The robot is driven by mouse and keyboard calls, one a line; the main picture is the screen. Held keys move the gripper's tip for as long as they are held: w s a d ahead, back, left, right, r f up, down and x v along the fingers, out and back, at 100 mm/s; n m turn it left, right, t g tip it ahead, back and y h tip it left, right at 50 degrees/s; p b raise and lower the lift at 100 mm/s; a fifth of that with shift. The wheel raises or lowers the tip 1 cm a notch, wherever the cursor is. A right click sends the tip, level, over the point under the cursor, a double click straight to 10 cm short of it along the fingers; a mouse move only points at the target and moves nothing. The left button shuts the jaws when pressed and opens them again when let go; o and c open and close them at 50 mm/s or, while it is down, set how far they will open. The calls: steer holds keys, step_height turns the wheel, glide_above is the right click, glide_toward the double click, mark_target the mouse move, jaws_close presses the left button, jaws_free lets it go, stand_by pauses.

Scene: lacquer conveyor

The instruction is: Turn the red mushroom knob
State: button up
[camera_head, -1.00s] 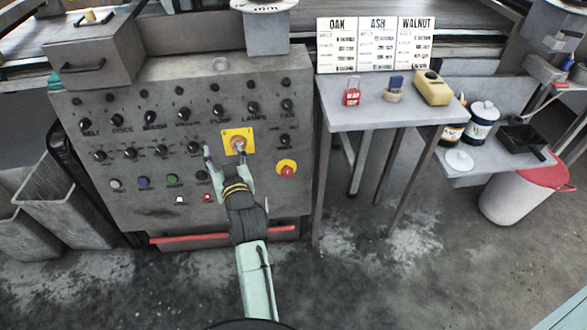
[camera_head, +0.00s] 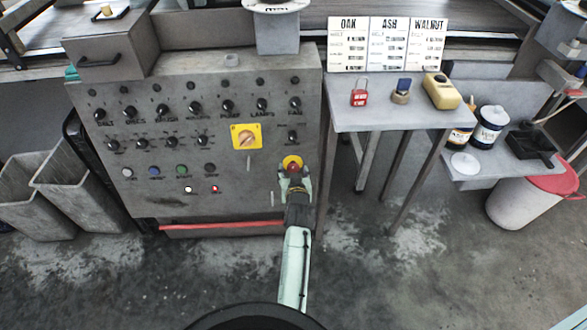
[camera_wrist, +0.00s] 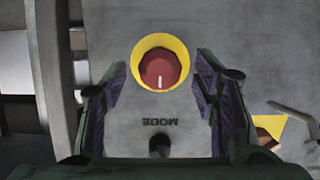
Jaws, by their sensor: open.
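The red mushroom knob (camera_head: 292,168) sits on a round yellow backing at the lower right of the grey control panel (camera_head: 262,190). In the wrist view the red knob (camera_wrist: 160,71) shows a pale mark on its face, inside the yellow ring (camera_wrist: 142,52). My gripper (camera_head: 293,178) is in front of the knob in the head view and covers its lower part. In the wrist view my gripper (camera_wrist: 165,95) is open, one finger on each side of the knob's line. The fingers appear apart from the knob, with nothing between them held.
A yellow plate with a rotary switch (camera_head: 246,137) is up and left of the knob. Several black knobs and coloured buttons cover the panel. A side table (camera_head: 375,118) with a red padlock (camera_head: 358,96) stands close to the right. The floor in front is clear.

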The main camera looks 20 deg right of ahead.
steer(key=shift+w+d+f, duration=0.15)
steer(key=shift+w+f, duration=0.1)
steer(key=shift+w, duration=0.3)
steer(key=shift+c, duration=0.5)
